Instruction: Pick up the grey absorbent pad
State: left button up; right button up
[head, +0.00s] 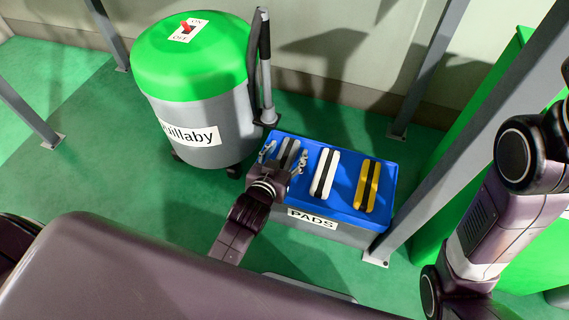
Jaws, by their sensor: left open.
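The grey absorbent pad (289,153) lies at the left end of the blue-topped box labelled PADS (341,155). It has a dark stripe along its middle. Its near end is hidden behind my left gripper. My left gripper (284,158) is open over the pad, with one finger on each side of it. I cannot tell whether the fingers touch the pad. A white pad (324,174) and a yellow pad (368,186) lie to the right on the same box. My right arm shows at the right edge, but its gripper is out of view.
A green and grey vacuum (197,90) with a black hose handle stands just behind and left of the box. Grey metal posts (428,70) rise behind and right of it. A green cabinet stands at the right.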

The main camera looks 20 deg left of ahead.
pick_arm(q)
jog(key=shift+w+f, duration=0.1)
jog(key=shift+w, duration=0.05)
jog(key=shift+c, duration=0.6)
jog(key=c, duration=1)
jog(key=shift+c, duration=0.2)
